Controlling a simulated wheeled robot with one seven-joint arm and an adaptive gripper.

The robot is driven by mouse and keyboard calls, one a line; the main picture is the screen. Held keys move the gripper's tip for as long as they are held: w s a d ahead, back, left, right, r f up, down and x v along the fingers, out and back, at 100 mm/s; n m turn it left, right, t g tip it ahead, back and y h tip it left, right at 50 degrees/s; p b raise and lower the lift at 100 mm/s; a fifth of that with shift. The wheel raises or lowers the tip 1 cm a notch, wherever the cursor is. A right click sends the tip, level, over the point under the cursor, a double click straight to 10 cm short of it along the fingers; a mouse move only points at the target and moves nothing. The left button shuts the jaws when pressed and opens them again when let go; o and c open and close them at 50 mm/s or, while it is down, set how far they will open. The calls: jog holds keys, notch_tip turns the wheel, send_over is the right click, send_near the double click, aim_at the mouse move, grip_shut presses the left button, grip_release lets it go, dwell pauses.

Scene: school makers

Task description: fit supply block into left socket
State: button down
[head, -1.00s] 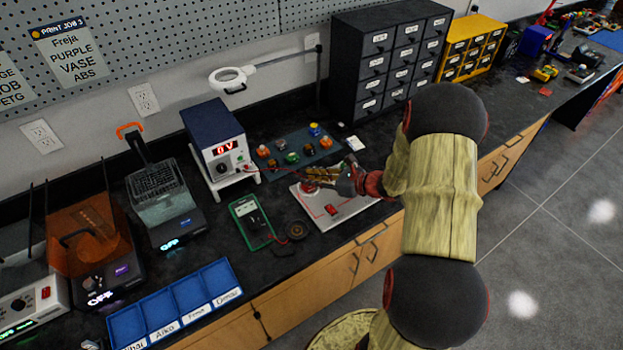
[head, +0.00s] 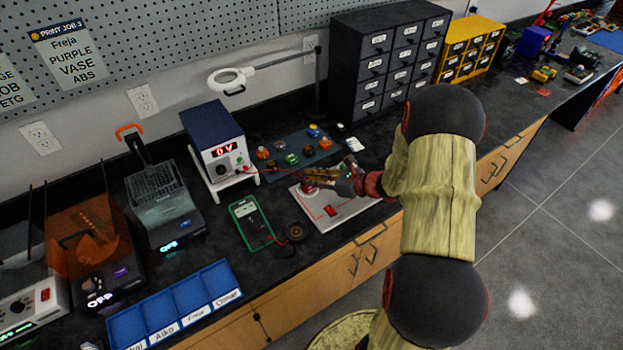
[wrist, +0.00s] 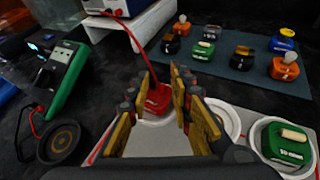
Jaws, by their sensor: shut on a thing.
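The supply block (wrist: 158,98) is red, with a red cable rising from its top. In the wrist view it sits between the tan finger pads of my gripper (wrist: 160,106), which is shut on it. My gripper (head: 312,177) also shows in the head view, over the back of the pale board (head: 345,207). A white round area, which looks like the left socket (wrist: 155,121), shows partly below the block; the fingers cover much of it. I cannot tell whether the block touches it. Right of the fingers is an empty white ring socket (wrist: 224,118); beyond it, a green block (wrist: 286,141) sits in another socket.
The power supply (head: 214,145), reading 0 V, stands behind left, tied to the block by the cable. A dark mat (head: 295,152) with several colored blocks lies behind the board. A green multimeter (head: 250,222) and round dark disc (head: 296,230) lie left of the board.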

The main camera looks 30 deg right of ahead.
jog(key=shift+f, duration=0.2)
jog(key=c, duration=1.9)
grip_release()
jog(key=shift+r, duration=0.1)
jog(key=shift+p+v, duration=2.4)
jog(key=shift+v, duration=3.05)
